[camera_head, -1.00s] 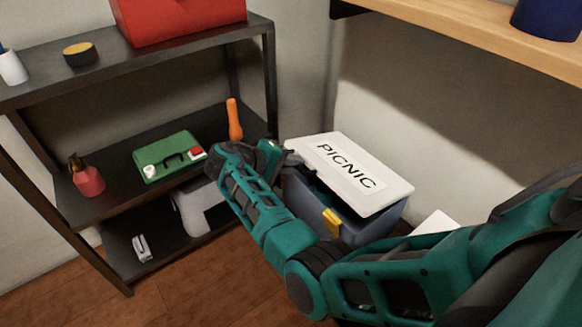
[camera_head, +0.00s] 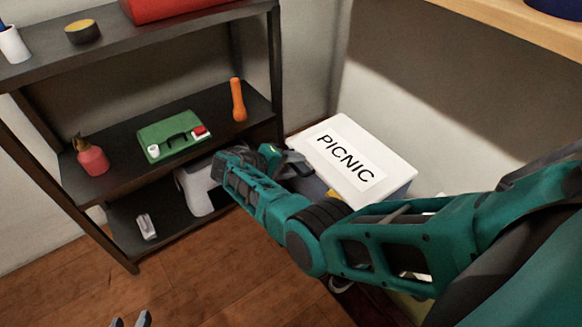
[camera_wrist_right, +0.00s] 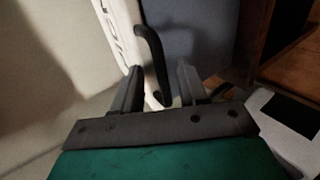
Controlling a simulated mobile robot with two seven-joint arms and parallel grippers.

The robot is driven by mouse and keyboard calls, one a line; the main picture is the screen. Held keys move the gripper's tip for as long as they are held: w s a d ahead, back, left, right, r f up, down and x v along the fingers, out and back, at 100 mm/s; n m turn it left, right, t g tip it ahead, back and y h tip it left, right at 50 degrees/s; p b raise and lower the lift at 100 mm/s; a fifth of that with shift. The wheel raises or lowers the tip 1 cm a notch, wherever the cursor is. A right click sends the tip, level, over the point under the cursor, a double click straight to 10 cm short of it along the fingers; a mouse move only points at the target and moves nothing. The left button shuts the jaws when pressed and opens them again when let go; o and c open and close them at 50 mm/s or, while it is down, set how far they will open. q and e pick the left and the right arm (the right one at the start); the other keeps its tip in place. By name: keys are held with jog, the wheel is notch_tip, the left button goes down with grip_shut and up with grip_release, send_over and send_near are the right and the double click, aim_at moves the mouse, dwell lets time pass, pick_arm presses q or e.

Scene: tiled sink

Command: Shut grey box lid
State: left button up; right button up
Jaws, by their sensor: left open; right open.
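The box has a dark blue-grey body, seen in the right wrist view (camera_wrist_right: 200,30), and a white lid (camera_head: 385,168) marked PICNIC. A yellow latch (camera_head: 332,193) shows at its front, mostly behind my right arm. The right gripper (camera_wrist_right: 158,80) is open at the box's left end. In the wrist view a black handle (camera_wrist_right: 152,50) runs between its fingers, beside the white lid edge; I cannot tell whether they touch. I cannot tell whether the lid is fully seated. My left gripper (camera_head: 131,320) is open and empty at the bottom edge of the head view, above the floor.
A dark shelf unit (camera_head: 120,180) stands left of the box, holding a green case (camera_head: 172,138), a red bottle (camera_head: 91,157) and an orange object (camera_head: 238,100). A wooden shelf (camera_head: 500,35) hangs above right. The brown floor at front is clear.

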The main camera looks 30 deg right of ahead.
dwell(0.5)
jog(key=shift+a+r, duration=0.1)
jog(key=shift+a, duration=0.05)
jog(key=shift+p+v, duration=0.4)
jog(key=shift+v, duration=0.7)
jog(key=p+v, duration=0.1)
jog(key=v, duration=0.5)
jog(key=shift+a, duration=0.25)
jog(key=shift+r, duration=0.15)
